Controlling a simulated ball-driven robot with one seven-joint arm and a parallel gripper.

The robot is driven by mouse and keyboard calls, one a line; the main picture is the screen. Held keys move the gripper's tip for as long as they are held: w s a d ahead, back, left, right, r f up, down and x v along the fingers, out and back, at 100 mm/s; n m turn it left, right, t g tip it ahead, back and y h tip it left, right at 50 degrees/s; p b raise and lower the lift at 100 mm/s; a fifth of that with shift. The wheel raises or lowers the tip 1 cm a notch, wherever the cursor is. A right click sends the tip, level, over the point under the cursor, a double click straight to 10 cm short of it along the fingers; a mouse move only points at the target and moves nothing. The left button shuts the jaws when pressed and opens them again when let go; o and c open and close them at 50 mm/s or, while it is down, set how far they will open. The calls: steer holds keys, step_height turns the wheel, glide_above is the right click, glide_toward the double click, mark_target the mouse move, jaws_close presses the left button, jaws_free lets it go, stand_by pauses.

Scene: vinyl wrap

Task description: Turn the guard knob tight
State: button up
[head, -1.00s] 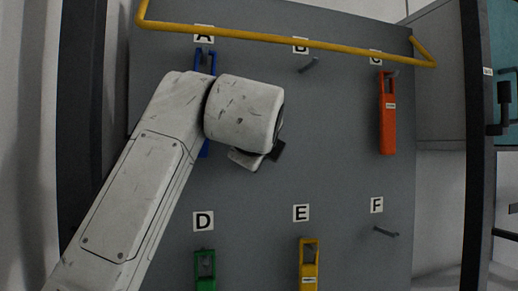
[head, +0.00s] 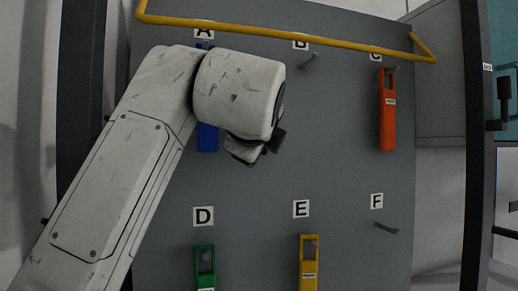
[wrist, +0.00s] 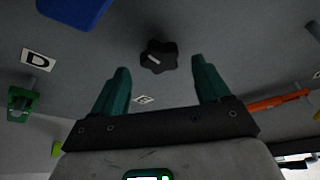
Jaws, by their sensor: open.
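The guard knob is a black lobed knob (wrist: 159,57) with a pale mark on its face, on the grey panel (head: 340,150). In the wrist view it stands just beyond the fingertips of my gripper (wrist: 160,66), near the middle of the gap. The two green fingers are wide apart with nothing between them, and I see no contact with the knob. In the head view my arm hides the knob, and only a dark part of my gripper's end shows below the wrist.
A yellow rail (head: 290,38) crosses the panel's top. Tags hang on hooks: blue (head: 207,138) partly behind my arm, red (head: 387,120) under C, green (head: 205,274) under D, yellow (head: 308,282) under E. The hooks at B (head: 310,61) and F (head: 386,228) are bare.

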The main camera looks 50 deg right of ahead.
steer(key=b+v, duration=0.1)
steer(key=v, duration=0.6)
steer(key=shift+s+a, duration=0.15)
steer(key=shift+s, duration=0.05)
